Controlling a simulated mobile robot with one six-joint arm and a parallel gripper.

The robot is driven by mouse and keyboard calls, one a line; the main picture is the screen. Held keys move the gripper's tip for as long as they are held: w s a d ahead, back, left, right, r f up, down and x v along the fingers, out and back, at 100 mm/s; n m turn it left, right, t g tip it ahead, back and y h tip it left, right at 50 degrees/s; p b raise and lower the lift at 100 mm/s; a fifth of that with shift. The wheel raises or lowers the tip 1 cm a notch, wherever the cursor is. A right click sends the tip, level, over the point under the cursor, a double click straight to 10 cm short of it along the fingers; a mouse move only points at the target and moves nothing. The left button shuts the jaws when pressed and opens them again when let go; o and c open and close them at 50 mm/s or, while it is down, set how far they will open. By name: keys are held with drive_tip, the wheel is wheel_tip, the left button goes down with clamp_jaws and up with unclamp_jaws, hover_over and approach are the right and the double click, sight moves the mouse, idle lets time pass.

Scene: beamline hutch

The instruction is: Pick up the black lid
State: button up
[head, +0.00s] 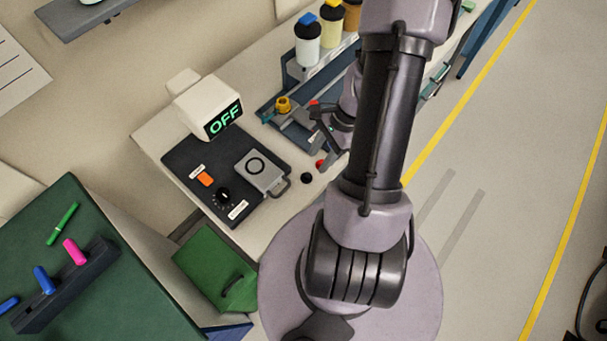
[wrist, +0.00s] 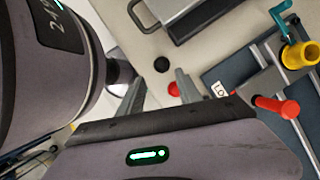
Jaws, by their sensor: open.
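The black lid (head: 306,178) is a small round dark piece lying on the pale bench, near its front edge and right of the grey box's handle. It also shows in the wrist view (wrist: 161,64), just beyond my fingertips. A red lid (head: 320,164) lies close beside it; in the wrist view the red lid (wrist: 174,88) is between my fingers, nearer the palm. My gripper (wrist: 159,77) is open with nothing held, its two fingers either side of the red lid in the picture. In the head view my gripper (head: 327,148) is partly hidden by my arm.
A black panel (head: 190,160) with a grey box (head: 262,172) and an OFF display (head: 222,119) stands left of the lids. A blue rail fixture with a yellow knob (wrist: 299,55) and red handle (wrist: 276,106) is close on the right. Bottles (head: 307,45) stand behind.

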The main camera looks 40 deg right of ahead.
sight(306, 175)
drive_tip(key=b+x, duration=0.1)
drive_tip(key=x, duration=0.4)
drive_tip(key=b+x, duration=0.1)
drive_tip(key=x, duration=0.1)
drive_tip(key=shift+w+a+f+b, duration=0.15)
drive_tip(key=shift+w+a+b, duration=0.15)
drive_tip(key=shift+w+b, duration=0.05)
clamp_jaws()
